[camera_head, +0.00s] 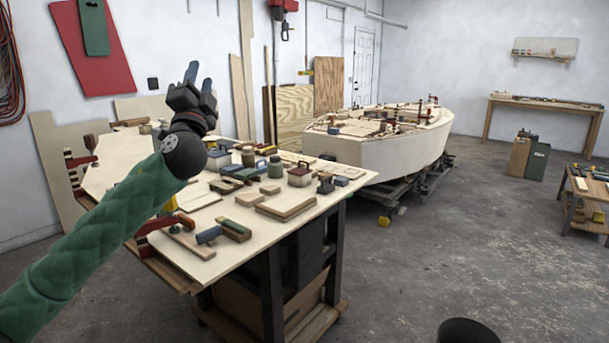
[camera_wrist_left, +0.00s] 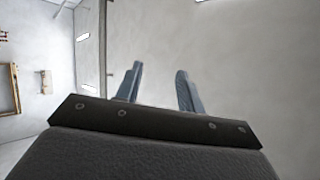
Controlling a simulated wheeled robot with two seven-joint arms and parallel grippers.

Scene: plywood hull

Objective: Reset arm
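My left arm comes in from the lower left in a green sleeve, and my left gripper (camera_head: 199,80) is raised above the workbench's far left part. Its two blue-grey fingers point up. In the left wrist view my left gripper (camera_wrist_left: 156,84) shows its two fingers apart with nothing between them, so it is open and empty. Behind the fingers are only the pale wall and ceiling. My right gripper is in neither view.
A plywood-topped workbench (camera_head: 190,262) below my left arm carries jars, blocks, clamps and tools. A plywood hull (camera_head: 390,152) stands on a wheeled cradle behind it. A low cart (camera_head: 584,190) is at the right. The concrete floor (camera_head: 440,240) between is mostly clear.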

